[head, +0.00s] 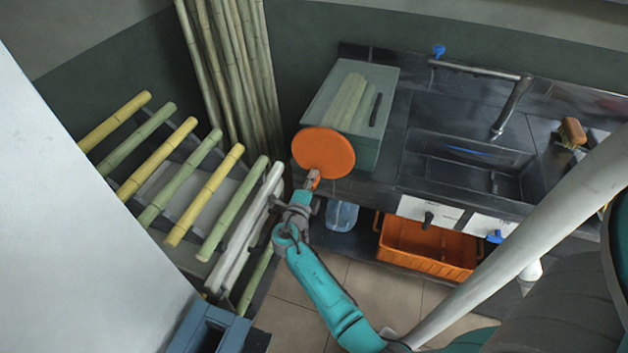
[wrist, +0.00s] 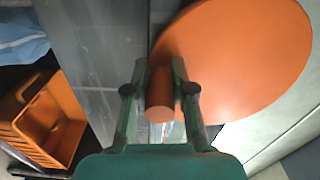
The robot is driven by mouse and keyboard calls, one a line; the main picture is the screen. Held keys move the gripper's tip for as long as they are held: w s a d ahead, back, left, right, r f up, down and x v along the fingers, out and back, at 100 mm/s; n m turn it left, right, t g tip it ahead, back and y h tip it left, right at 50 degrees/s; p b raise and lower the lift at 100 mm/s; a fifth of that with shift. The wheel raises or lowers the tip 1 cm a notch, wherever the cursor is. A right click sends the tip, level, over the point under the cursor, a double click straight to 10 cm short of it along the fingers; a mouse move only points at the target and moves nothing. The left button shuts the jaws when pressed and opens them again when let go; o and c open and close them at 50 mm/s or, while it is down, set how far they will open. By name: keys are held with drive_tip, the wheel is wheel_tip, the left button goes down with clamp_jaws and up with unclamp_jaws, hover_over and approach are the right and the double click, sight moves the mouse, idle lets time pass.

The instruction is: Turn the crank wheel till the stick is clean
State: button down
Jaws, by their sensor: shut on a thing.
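The orange crank wheel (head: 323,152) is on the front of the grey-green press (head: 376,155), which stands on the dark counter. The wheel also fills the upper right of the wrist view (wrist: 240,60). My gripper (head: 313,181) is at the wheel's lower edge. In the wrist view my gripper (wrist: 160,72) has its two fingers shut on the wheel's orange handle (wrist: 160,108), one on each side. Pale green cane shapes (head: 348,100) show on top of the press. I cannot tell which stick is being pressed or whether it is clean.
A rack at left holds several yellow and green canes (head: 180,158). Tall canes (head: 234,70) lean on the wall behind. A sink (head: 465,160) is right of the press. Below the counter are an orange crate (head: 430,262) and a clear blue container (head: 342,214).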

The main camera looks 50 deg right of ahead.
drive_tip(key=shift+w+r, duration=0.1)
drive_tip(key=shift+r, duration=0.3)
drive_tip(key=c, duration=1)
unclamp_jaws()
drive_tip(key=shift+f, duration=0.15)
drive_tip(key=shift+s+a+f, duration=0.1)
drive_tip(key=shift+s+a, duration=0.15)
drive_tip(key=shift+a, duration=0.3)
drive_tip(key=v, duration=1.1)
